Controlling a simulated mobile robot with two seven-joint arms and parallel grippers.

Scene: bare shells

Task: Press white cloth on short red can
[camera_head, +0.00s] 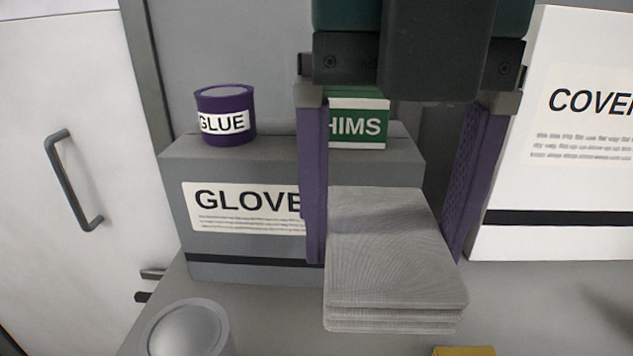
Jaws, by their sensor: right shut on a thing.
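My right gripper (384,258) comes down from the top with its two purple fingers on either side of a folded, pale grey-white cloth (390,240). It is shut on this cloth, a thick squarish stack of layers facing me. No red can shows in this view; whether one is hidden behind the cloth or gripper I cannot tell. My left gripper is not in view.
A grey GLOVE-labelled box (240,260) stands behind, bearing a purple GLUE can (226,102) and a green box (372,105). A white box (560,200) is at right. A grey cylinder (187,330) and a yellow thing (464,351) are in front. A white door (60,110) is left.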

